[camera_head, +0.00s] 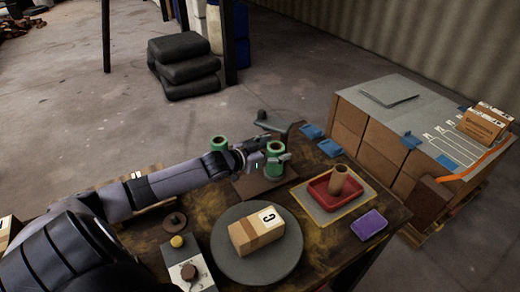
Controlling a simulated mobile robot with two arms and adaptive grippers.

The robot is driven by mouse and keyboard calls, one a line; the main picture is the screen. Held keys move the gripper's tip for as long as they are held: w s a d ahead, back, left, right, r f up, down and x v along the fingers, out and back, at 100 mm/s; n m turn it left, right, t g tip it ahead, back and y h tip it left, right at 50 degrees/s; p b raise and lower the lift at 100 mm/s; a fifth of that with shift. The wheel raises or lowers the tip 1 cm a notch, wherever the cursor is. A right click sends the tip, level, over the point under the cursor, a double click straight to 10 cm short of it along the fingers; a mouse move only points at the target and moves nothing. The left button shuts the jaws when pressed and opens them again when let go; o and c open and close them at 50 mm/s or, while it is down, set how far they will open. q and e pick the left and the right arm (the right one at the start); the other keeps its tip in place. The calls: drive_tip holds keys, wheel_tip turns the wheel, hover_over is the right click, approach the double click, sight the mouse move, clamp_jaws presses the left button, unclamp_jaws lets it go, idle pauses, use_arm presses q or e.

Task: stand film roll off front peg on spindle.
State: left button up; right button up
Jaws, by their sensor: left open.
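A green film roll (274,171) with a pale top stands upright over a brown board on the table. A second green roll (219,142) stands behind my left forearm, its lower part hidden. My left gripper (275,158) is open at the upper part of the nearer roll, its fingers overlapping it in the picture. I cannot tell whether they touch it. The peg under this roll is hidden. A small dark brown disc with a short post (174,220) is left of the turntable; I cannot tell whether it is the spindle. My right gripper is out of view.
A grey turntable (278,267) carries a carton. A red tray (322,203) holds a brown tube. A purple block (369,224) lies at the right edge. A control box (198,267) stands front left. Stacked cartons (366,142) stand beyond the table.

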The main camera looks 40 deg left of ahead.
use_arm(q)
drive_tip(key=p+v, duration=0.1)
drive_tip(key=v, duration=1)
drive_tip(key=shift+s+r, duration=0.15)
drive_tip(key=shift+s, duration=0.05)
drive_tip(key=shift+c, duration=0.5)
idle(0.5)
